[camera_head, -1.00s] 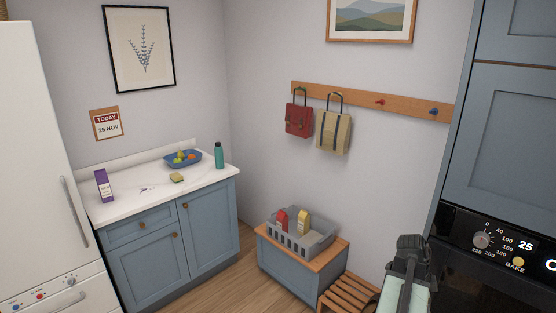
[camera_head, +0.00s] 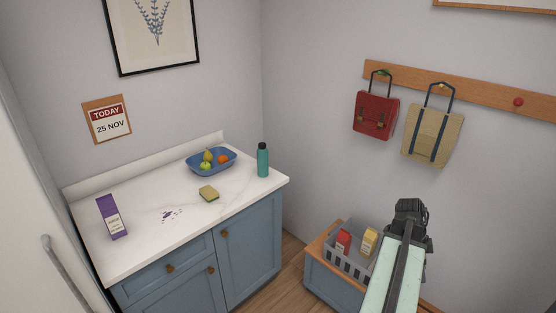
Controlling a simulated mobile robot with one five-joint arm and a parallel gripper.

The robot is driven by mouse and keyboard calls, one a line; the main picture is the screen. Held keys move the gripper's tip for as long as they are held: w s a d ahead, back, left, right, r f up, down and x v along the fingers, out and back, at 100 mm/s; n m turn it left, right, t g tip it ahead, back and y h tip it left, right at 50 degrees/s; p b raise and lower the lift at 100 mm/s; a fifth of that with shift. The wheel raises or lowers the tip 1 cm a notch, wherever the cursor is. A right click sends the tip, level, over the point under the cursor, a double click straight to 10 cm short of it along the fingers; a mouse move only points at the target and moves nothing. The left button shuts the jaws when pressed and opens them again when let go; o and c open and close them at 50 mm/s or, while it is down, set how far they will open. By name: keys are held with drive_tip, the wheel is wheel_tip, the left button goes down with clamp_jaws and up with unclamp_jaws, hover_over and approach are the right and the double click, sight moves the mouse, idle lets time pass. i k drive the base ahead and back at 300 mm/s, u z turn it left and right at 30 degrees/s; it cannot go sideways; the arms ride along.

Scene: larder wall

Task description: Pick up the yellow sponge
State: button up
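The yellow sponge (camera_head: 209,194) lies flat on the white countertop (camera_head: 150,256), in front of the blue fruit bowl. It looks yellow with a darker lower layer. My gripper (camera_head: 409,212) is at the end of my raised arm on the right, well apart from the sponge and right of the counter. It is seen from behind, and its fingers cannot be made out.
The blue bowl (camera_head: 196,169) of fruit and a teal bottle (camera_head: 263,161) stand behind the sponge. A purple carton (camera_head: 111,217) and purple spots (camera_head: 170,215) are to its left. A grey crate (camera_head: 371,273) sits on a low bench. Bags hang on the right wall.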

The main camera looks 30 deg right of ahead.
sight(210, 193)
drive_tip(key=i, duration=1.05)
drive_tip(key=z, duration=1)
drive_tip(key=i, duration=0.7)
drive_tip(key=u, duration=3.1)
